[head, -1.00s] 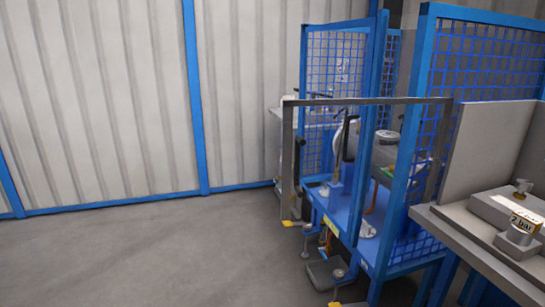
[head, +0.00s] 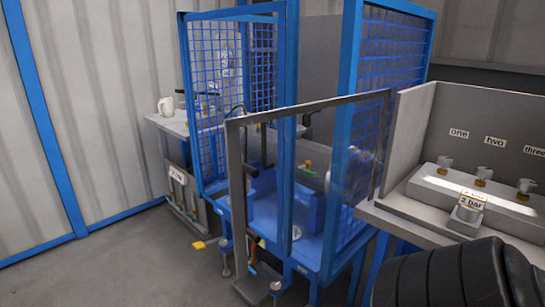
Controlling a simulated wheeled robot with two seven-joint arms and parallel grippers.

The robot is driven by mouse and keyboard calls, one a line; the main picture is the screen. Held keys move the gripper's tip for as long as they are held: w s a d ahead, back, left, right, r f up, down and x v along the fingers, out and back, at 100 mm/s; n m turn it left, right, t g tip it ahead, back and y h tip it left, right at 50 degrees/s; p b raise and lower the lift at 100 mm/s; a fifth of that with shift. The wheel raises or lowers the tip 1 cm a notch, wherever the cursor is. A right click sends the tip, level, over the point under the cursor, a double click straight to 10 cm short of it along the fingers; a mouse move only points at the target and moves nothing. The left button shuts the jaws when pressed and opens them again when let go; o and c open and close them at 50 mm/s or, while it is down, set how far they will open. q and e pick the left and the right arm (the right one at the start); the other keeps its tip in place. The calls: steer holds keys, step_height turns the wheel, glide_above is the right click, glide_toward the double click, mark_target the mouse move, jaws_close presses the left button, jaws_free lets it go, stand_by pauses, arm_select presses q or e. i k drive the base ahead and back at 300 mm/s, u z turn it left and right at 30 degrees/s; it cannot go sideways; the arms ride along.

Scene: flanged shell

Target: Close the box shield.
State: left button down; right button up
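The box is a blue-framed station (head: 350,150) with blue mesh sides, in the middle of the head view. A grey rectangular frame (head: 237,185), apparently the box shield, stands at its front. The frame's top bar (head: 310,108) runs from the near left upright to the right side of the box. The left upright stands out from the blue posts, so the shield looks ajar, though the exact angle is hard to tell. A black handle (head: 251,170) shows beside the left upright. Neither gripper is in view.
A grey bench (head: 400,218) with labelled valves (head: 480,172) stands right of the box. A bench with a white jug (head: 166,106) is behind at left. A black ribbed form fills the lower right corner. Open floor (head: 110,265) lies at lower left.

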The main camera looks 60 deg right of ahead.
mark_target(237, 171)
steer(key=i, duration=1.85)
steer(key=z, duration=3.8)
steer(key=i, duration=0.5)
steer(key=z, duration=1.45)
steer(key=k, duration=0.75)
steer(key=u, duration=0.15)
